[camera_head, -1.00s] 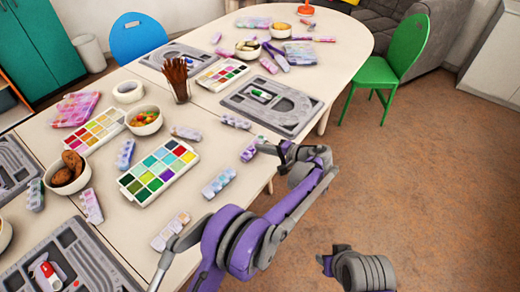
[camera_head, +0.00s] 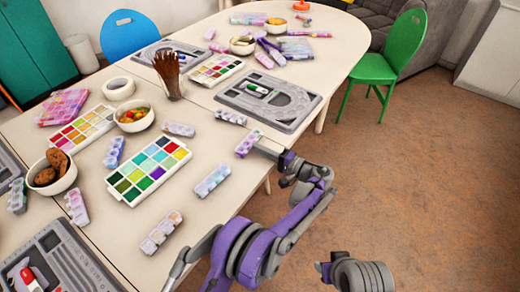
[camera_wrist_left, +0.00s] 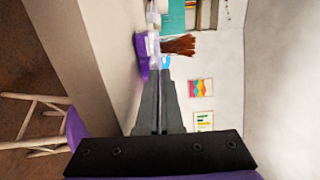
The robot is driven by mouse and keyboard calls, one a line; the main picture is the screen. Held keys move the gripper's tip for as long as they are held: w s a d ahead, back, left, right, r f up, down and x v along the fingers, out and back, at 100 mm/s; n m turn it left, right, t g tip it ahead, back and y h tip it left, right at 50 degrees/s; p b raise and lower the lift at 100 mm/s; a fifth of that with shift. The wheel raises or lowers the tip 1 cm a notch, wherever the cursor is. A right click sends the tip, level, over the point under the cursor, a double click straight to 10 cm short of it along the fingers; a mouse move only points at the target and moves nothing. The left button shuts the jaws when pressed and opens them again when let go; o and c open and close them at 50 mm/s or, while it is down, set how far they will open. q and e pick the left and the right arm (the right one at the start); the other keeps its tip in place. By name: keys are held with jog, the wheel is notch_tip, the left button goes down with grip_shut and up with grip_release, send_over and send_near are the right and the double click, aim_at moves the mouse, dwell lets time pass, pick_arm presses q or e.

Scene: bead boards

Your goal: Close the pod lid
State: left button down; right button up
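A small bead pod (camera_head: 249,143) in purple and white lies near the right edge of the table in the head view. My left gripper (camera_head: 259,149) reaches in over the table edge, its tips right beside this pod; I cannot tell whether they touch. In the left wrist view the gripper's two dark fingers (camera_wrist_left: 158,78) lie together with nothing visible between them. A purple pod (camera_wrist_left: 143,57) shows just beyond the tips, with a light blue part beside it. The pod's lid is too small to make out clearly. My right gripper is not seen.
Similar pods lie nearby, such as one at the front (camera_head: 213,181) and one behind (camera_head: 230,117). A grey bead board (camera_head: 302,113) lies behind the pod. A colour palette (camera_head: 120,187) and a brush cup (camera_head: 176,88) stand to the left. Floor lies right of the table.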

pick_arm(q)
jog(key=c, duration=1.1)
grip_release()
jog(key=shift+o, duration=0.2)
